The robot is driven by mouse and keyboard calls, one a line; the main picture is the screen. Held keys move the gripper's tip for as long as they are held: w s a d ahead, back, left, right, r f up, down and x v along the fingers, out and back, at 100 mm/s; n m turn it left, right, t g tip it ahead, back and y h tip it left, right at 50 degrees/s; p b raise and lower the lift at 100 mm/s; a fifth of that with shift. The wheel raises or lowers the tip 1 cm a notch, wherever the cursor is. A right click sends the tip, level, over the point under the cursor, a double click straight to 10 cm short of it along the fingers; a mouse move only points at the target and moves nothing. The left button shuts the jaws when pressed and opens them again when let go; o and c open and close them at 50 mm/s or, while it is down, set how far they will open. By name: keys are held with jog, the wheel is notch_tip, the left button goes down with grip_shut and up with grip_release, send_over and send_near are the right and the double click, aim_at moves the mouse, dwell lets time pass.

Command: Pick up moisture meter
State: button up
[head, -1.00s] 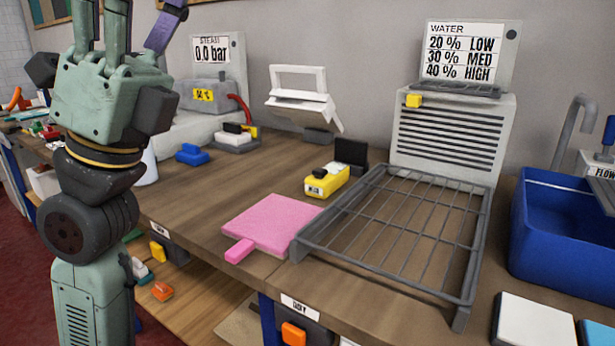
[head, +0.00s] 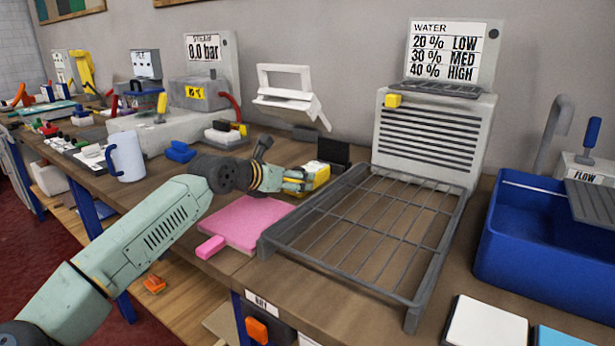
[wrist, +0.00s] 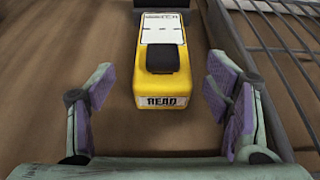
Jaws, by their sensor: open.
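The moisture meter is a yellow block with a white top label, a black pad and the word READ on its near end. In the wrist view the moisture meter (wrist: 163,92) lies on the wooden bench, just beyond and between the fingers. In the head view the meter (head: 319,176) is partly hidden by my gripper (head: 303,180). In the wrist view my gripper (wrist: 162,108) is open, with one purple-padded finger on each side and nothing between the pads but the meter's near end and bare bench.
A grey wire rack (head: 365,235) stands close on the right of the meter; its bars also show in the wrist view (wrist: 285,60). A black block (head: 334,153) stands behind the meter. A pink board (head: 248,222) lies in front. A blue basin (head: 545,245) is farther right.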

jog(key=p+x, duration=0.1)
jog(key=x, duration=0.1)
jog(key=p+x, duration=0.1)
jog(key=x, duration=0.2)
jog(key=shift+d+r, duration=0.15)
jog(key=shift+r, duration=0.1)
jog(key=shift+w+d+f, duration=0.25)
jog(key=shift+w, duration=0.1)
jog(key=c, duration=1.4)
jog(key=shift+r, duration=0.1)
